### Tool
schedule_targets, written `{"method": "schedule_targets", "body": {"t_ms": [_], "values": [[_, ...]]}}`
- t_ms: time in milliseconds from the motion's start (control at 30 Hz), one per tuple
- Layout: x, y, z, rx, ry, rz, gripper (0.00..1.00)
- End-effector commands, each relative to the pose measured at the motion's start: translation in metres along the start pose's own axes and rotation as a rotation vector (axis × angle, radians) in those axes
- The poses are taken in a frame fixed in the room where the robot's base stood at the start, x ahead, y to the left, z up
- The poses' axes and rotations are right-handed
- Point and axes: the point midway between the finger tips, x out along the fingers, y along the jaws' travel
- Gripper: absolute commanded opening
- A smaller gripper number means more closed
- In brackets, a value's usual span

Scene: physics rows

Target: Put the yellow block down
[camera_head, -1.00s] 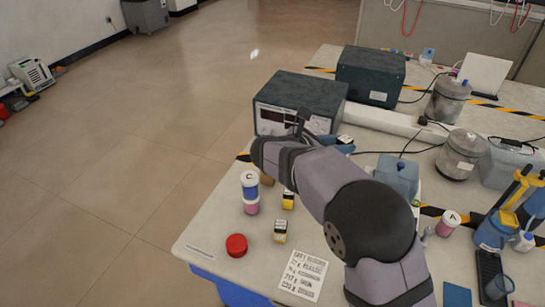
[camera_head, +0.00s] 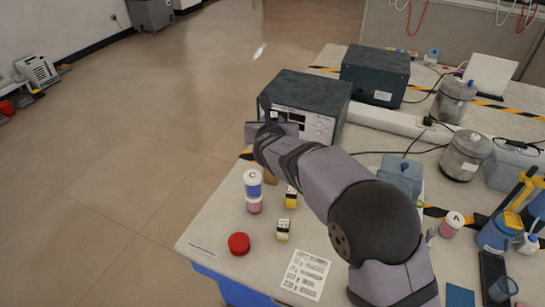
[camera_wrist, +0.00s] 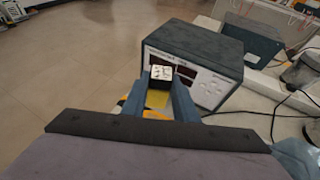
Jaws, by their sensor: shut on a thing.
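The yellow block (camera_wrist: 157,98), with a printed white face, is between the two blue-grey fingers of my gripper (camera_wrist: 162,94) in the wrist view. My gripper is shut on it, in front of the dark instrument box (camera_wrist: 192,62). In the head view my wrist (camera_head: 275,140) reaches in front of that box, and I cannot make out the held block clearly. Whether its underside touches anything is hidden. Two similar yellow blocks with dark and pale tops stand on the table, one farther back (camera_head: 291,197) and one nearer (camera_head: 283,230).
A red lid (camera_head: 239,244) and a printed sheet (camera_head: 305,274) lie near the table's front. Metal canisters (camera_head: 466,155) and cables are at right. Bare table (camera_head: 210,230) shows at left.

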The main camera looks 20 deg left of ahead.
Motion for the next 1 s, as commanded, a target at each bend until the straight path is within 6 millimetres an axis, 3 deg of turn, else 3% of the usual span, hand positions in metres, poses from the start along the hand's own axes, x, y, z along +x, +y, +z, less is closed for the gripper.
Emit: {"method": "schedule_targets", "body": {"t_ms": [333,667,1000], "values": [[0.019,-0.001,-0.047,-0.001,0.003,-0.002,0.03],[0.024,-0.001,-0.058,0.000,0.000,-0.003,0.03],[0.037,-0.001,-0.089,0.000,0.002,-0.003,0.03]]}}
